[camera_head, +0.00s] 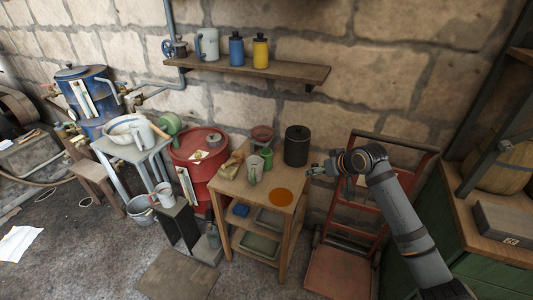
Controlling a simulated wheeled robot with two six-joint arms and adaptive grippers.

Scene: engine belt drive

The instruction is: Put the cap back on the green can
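A small green can (266,157) stands on the wooden cart (228,188), behind and beside a pale mug-like can (255,168). I cannot make out a cap for it. My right gripper (312,171) hangs over the right side of the cart, to the right of the green can and apart from it. Its fingers point left and are too small to show whether they are open or shut. My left gripper is not in view.
A dark canister (296,146), a reddish bowl or funnel (262,134), a tan cloth-like item (232,165) and a flat orange disc (279,197) are on the cart. A red drum (190,153) stands left; a red hand truck (337,270) stands right.

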